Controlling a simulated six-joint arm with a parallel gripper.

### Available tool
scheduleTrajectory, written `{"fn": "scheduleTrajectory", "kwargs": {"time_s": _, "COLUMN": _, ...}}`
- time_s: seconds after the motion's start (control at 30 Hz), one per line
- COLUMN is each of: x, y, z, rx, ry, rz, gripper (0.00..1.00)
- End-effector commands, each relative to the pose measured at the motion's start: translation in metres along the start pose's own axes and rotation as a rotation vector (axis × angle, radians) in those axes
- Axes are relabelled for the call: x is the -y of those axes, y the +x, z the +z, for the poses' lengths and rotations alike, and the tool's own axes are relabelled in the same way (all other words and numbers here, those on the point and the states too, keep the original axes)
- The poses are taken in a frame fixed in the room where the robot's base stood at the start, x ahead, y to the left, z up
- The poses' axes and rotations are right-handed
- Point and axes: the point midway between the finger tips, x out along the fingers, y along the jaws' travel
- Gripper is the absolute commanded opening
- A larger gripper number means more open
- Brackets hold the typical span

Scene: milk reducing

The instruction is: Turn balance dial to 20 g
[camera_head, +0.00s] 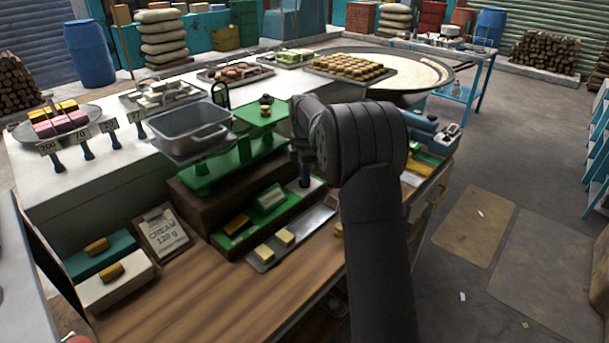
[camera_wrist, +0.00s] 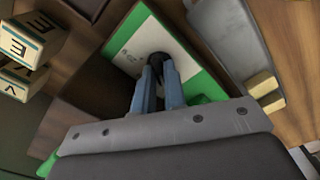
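The green balance (camera_head: 215,178) stands on a dark wooden base, with a grey metal pan on its left and a green plate on its right. In the wrist view, a white dial face (camera_wrist: 130,48) with small dark markings lies on a green panel. A dark knob (camera_wrist: 157,58) on it is mostly hidden by the fingertips. My gripper (camera_wrist: 156,68) points down at this face, its two blue-grey fingers close together at the knob. I cannot tell whether they grip it. In the head view my gripper (camera_head: 305,182) is at the balance's right end, partly hidden by my arm.
A green tray (camera_head: 225,243) and a grey tray with pale blocks (camera_head: 262,256) lie in front of the balance. A clipboard (camera_head: 163,235) reads "CREAM 120 g". Teal and white boxes (camera_head: 118,286) sit at left. The front wooden counter (camera_head: 215,305) is clear.

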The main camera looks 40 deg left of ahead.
Motion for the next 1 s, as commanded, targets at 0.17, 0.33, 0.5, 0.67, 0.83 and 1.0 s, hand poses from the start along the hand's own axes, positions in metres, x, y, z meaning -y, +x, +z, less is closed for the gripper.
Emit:
{"fn": "scheduleTrajectory", "kwargs": {"time_s": 0.17, "x": -0.0001, "y": -0.0002, "z": 0.0000, "rx": 0.000, "ry": 0.002, "rz": 0.000, "gripper": 0.00}}
{"fn": "scheduleTrajectory", "kwargs": {"time_s": 0.33, "x": -0.0001, "y": -0.0002, "z": 0.0000, "rx": -0.001, "ry": 0.029, "rz": 0.000, "gripper": 0.00}}
{"fn": "scheduleTrajectory", "kwargs": {"time_s": 0.5, "x": -0.0001, "y": -0.0001, "z": 0.0000, "rx": -0.002, "ry": 0.105, "rz": -0.001, "gripper": 0.00}}
{"fn": "scheduleTrajectory", "kwargs": {"time_s": 0.67, "x": -0.0002, "y": 0.0000, "z": 0.0000, "rx": -0.002, "ry": 0.225, "rz": -0.001, "gripper": 0.00}}
{"fn": "scheduleTrajectory", "kwargs": {"time_s": 0.83, "x": -0.0002, "y": 0.0000, "z": 0.0000, "rx": -0.002, "ry": 0.383, "rz": -0.001, "gripper": 0.00}}
{"fn": "scheduleTrajectory", "kwargs": {"time_s": 1.0, "x": -0.0002, "y": 0.0001, "z": 0.0001, "rx": -0.002, "ry": 0.545, "rz": -0.002, "gripper": 0.00}}
